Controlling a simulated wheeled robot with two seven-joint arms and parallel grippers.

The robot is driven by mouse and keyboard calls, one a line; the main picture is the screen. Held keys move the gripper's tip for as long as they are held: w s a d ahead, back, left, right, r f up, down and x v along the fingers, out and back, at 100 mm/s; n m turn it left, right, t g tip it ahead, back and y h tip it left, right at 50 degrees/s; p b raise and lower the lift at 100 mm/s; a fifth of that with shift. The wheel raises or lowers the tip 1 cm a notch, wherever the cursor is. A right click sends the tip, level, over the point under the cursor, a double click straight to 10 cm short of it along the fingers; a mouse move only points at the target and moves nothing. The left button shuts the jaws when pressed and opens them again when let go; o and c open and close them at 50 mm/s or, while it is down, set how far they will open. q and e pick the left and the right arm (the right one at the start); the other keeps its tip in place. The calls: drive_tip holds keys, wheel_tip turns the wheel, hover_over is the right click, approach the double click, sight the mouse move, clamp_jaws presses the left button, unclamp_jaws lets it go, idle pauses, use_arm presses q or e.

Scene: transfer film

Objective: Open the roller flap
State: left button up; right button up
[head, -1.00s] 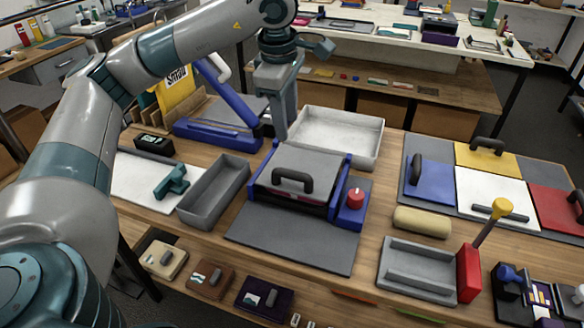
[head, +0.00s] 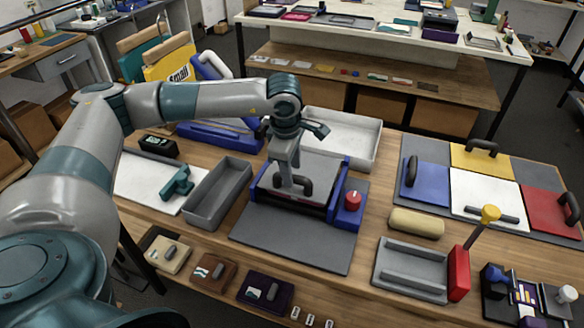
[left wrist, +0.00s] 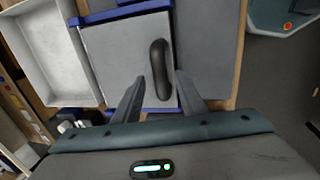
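The roller flap (head: 318,168) is a grey panel between blue side walls on the bench press; it looks closed. Its black arched handle (head: 304,184) stands near the front edge. In the left wrist view the flap (left wrist: 115,55) fills the upper middle, with the dark handle (left wrist: 160,68) on its right part. My left gripper (head: 288,185) is over the flap at the handle and hides part of both. In the left wrist view its fingers (left wrist: 156,90) are spread either side of the handle's near end, with gaps showing. My right gripper is not in view.
A red knob (head: 353,200) sits on the blue block right of the flap. A grey bed plate (head: 290,240) lies in front. A grey tray (head: 217,193) stands left, and a white tray (head: 350,135) behind. A tan roll (head: 416,223) lies to the right.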

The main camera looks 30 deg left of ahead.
use_arm(q)
drive_tip(key=shift+w+f, duration=0.15)
drive_tip(key=shift+f, duration=0.8)
clamp_jaws()
drive_tip(key=shift+w+r, duration=0.1)
